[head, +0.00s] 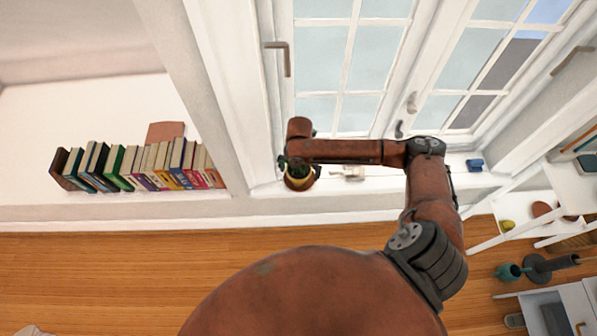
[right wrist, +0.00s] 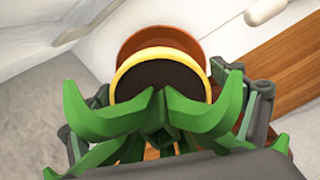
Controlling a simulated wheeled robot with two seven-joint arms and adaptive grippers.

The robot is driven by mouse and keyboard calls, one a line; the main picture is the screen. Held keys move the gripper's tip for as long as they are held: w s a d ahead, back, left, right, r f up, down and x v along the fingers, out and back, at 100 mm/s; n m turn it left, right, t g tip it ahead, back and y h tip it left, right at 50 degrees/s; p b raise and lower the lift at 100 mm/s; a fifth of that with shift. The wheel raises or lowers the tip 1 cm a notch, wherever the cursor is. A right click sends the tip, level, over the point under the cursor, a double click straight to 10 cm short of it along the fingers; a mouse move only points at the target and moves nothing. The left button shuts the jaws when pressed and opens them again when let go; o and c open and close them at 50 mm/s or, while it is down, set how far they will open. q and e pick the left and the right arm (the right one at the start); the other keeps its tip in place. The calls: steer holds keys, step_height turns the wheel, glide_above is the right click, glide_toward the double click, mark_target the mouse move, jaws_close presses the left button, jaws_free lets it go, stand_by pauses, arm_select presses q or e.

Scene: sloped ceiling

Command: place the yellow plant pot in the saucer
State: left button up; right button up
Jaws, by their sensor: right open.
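The yellow plant pot (right wrist: 120,78) shows its yellow rim and dark soil in the right wrist view. Green leaves spread in front of it. The brown saucer (right wrist: 160,37) shows as a wider round edge behind and beyond the pot; I cannot tell whether the pot rests fully in it. In the head view the pot (head: 302,182) is on the windowsill, partly hidden by my wrist. My right gripper (right wrist: 172,100) is open, its fingers on either side of the plant; it also shows in the head view (head: 296,163). My left gripper is out of view.
A row of books (head: 150,165) stands on the ledge at left. A small white object (head: 348,173) and a blue one (head: 474,165) are on the windowsill (head: 385,183). A white shelf (head: 535,205) with several items is at right. The wooden floor is largely clear.

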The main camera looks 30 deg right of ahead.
steer(key=shift+r, duration=0.1)
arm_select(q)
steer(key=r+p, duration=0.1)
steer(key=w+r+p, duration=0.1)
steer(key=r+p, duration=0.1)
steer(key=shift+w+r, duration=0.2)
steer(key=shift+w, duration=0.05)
arm_select(e)
step_height(320, 180, up, 12)
steer(key=shift+r, duration=0.1)
arm_select(q)
steer(key=shift+p, duration=0.3)
